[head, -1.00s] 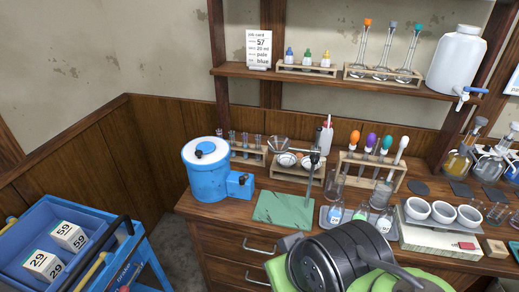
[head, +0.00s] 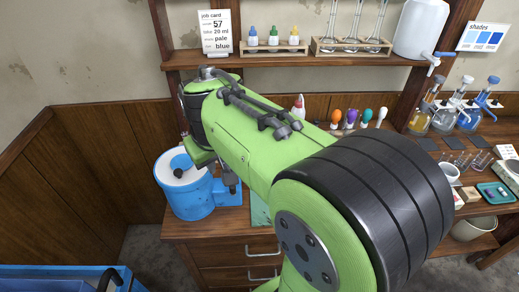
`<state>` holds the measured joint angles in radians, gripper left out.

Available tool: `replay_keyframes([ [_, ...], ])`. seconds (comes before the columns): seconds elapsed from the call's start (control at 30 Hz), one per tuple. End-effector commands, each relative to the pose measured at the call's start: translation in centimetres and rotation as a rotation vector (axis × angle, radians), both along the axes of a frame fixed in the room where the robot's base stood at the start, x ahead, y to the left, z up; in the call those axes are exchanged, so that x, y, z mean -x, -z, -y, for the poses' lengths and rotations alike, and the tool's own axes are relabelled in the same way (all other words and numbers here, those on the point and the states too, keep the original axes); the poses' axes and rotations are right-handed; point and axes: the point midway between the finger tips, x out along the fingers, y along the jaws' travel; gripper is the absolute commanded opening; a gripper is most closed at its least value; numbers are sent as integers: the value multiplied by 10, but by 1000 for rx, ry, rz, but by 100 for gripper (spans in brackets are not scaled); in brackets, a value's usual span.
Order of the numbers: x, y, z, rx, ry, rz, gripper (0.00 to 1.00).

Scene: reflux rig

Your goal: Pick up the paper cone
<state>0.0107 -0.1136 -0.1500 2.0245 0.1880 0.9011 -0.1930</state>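I cannot make out the paper cone in the head view; my green arm covers the middle of the bench, where a small rack and a glass funnel stood in the earlier frame. My gripper (head: 232,184) seems to be the dark part hanging under the far end of my arm, just right of the blue tub's lid and above the bench. Its fingers are too small and too covered to show whether they are open or shut, or whether anything is between them.
A blue tub (head: 192,200) with a white lid stands at the bench's left end. A green mat (head: 259,211) lies right of it, partly hidden. A shelf (head: 290,60) with dropper bottles (head: 273,37) runs above. Flasks (head: 443,119) stand at the right.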

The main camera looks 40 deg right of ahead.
Motion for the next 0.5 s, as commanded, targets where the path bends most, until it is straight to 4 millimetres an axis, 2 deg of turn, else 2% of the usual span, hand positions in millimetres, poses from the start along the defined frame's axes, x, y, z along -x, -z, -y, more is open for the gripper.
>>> replay_keyframes([
  [0.17,-40,7,33,57,48,-70,17],
  [0.27,-67,18,58,110,76,-123,17],
  [0.4,-109,49,107,227,119,-230,17],
  [0.5,-131,75,138,319,132,-304,17],
])
